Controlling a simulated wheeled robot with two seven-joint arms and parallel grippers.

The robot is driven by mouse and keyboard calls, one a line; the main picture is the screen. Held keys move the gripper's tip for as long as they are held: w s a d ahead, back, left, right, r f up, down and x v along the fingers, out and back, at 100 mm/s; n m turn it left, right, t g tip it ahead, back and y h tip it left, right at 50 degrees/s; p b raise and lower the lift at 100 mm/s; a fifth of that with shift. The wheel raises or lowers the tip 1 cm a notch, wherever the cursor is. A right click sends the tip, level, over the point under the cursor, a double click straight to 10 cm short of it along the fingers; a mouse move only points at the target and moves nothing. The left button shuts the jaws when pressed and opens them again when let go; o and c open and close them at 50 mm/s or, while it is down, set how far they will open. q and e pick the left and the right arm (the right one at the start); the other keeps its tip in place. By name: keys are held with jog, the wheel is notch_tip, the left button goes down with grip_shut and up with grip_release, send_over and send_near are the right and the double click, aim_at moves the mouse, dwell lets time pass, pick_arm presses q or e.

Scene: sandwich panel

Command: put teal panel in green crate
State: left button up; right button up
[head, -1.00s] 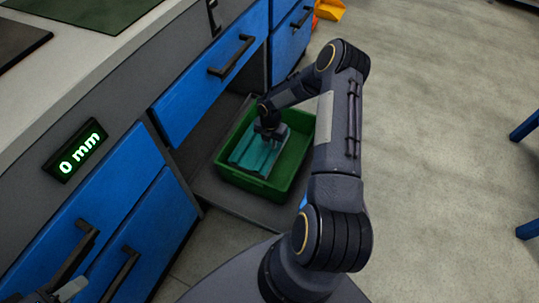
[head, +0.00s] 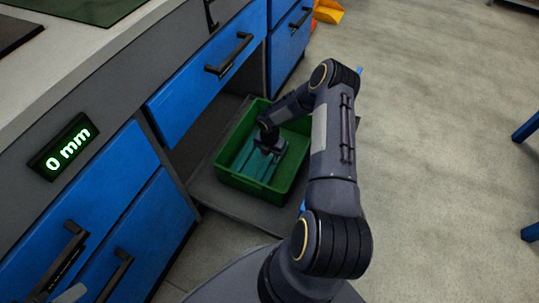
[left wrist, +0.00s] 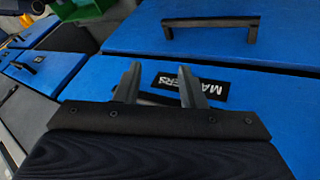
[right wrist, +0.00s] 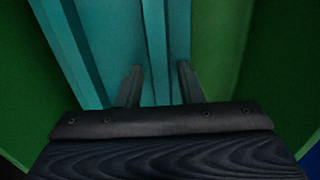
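The teal panel (head: 257,166) lies inside the green crate (head: 240,184), low between its walls. It fills much of the right wrist view (right wrist: 105,40), with its ribs running away from the camera. My right gripper (head: 270,146) reaches down into the crate over the panel. In the right wrist view its fingers (right wrist: 160,82) stand apart, one on each side of a raised rib, with a gap showing beside the rib. My left gripper (left wrist: 160,72) is open and empty before blue drawer fronts. Only a bit of it shows at the head view's lower left corner.
The crate stands on a dark low shelf beside blue drawers (head: 205,90) with black handles. A display (head: 63,147) reads 0 mm. Free floor (head: 430,120) lies to the right, with blue legs at the far right edge. An orange-yellow object (head: 328,12) is at the back.

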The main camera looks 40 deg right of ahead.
jog(key=shift+o, duration=0.4)
jog(key=shift+r, duration=0.15)
jog(key=shift+r, duration=0.3)
notch_tip(320, 180, up, 25)
jog(key=s+a+m+t+p, duration=0.1)
jog(key=a+m+p, duration=0.1)
jog(key=m+p, duration=0.25)
jog(key=s+a+r+m+t, duration=0.1)
jog(key=s+a+r+m, duration=0.1)
jog(key=s+r+m, duration=0.3)
jog(key=s+a+r+m, duration=0.2)
jog(key=a+r+m, duration=0.1)
jog(key=r, duration=0.4)
jog(key=s+a+r+m+t+y, duration=0.1)
jog(key=s+a+r+m+y, duration=0.1)
jog(key=s+a+m, duration=0.4)
jog(key=s+a+r+m+t+y, duration=0.1)
jog(key=s+a+r+m, duration=0.4)
jog(key=s, duration=0.5)
jog(key=shift+s+a+m+t+y, duration=0.25)
jog(key=shift+a+m+t+y, duration=0.2)
jog(key=shift+m+t, duration=0.4)
jog(key=shift+r, duration=0.25)
